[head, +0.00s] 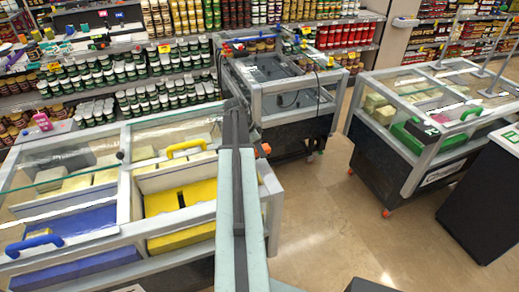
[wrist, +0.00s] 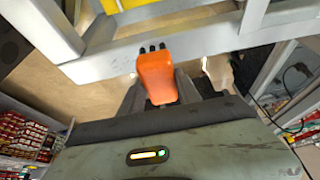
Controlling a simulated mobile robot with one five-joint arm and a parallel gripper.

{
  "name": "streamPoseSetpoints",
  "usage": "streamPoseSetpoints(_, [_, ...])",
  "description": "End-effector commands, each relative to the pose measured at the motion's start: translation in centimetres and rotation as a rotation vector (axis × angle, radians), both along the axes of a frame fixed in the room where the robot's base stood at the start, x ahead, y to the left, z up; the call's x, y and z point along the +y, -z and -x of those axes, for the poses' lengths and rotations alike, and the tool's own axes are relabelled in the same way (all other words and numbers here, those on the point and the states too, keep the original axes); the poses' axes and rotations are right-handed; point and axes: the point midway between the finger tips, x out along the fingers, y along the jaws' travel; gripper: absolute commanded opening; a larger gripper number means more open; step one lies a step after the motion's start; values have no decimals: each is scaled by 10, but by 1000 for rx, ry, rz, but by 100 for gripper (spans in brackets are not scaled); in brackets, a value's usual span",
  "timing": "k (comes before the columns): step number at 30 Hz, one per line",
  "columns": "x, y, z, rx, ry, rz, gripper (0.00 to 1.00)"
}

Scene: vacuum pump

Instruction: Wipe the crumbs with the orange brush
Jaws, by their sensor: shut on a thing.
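In the wrist view, my gripper (wrist: 158,90) is shut on the orange brush (wrist: 157,72). Its orange body lies between the two grey fingers, and short dark tufts stick out at its far end. The tufts overlap a grey metal rail in the picture; I cannot tell whether they touch it. In the head view, my arm hides most of the gripper, and a small orange patch (head: 265,149) shows just right of the arm, probably the brush. I cannot make out crumbs in either view.
A glass-topped display cart (head: 130,180) with yellow and blue bins stands left of my arm. A grey-framed cart (head: 285,85) stands ahead, another glass-topped cart (head: 440,120) to the right. Stocked shelves (head: 150,85) line the back. Bare floor (head: 325,210) lies between the carts.

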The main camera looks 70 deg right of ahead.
Motion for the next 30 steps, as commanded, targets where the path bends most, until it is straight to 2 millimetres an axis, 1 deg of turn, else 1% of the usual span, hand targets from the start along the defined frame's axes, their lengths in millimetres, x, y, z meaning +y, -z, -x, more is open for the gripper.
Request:
streamPoseSetpoints(1, [0, -13, 0, 0, 0, 0, 2])
streamPoseSetpoints(6, [0, -31, 0, 0, 0, 0, 2])
streamPoseSetpoints(17, [0, -32, 0, 0, 0, 0, 2])
streamPoseSetpoints(20, [0, -40, 0, 0, 0, 0, 2])
streamPoseSetpoints(25, [0, -60, 0, 0, 0, 0, 2])
streamPoseSetpoints(27, [0, -63, 0, 0, 0, 0, 2])
streamPoseSetpoints(30, [0, -61, 0, 0, 0, 0, 2])
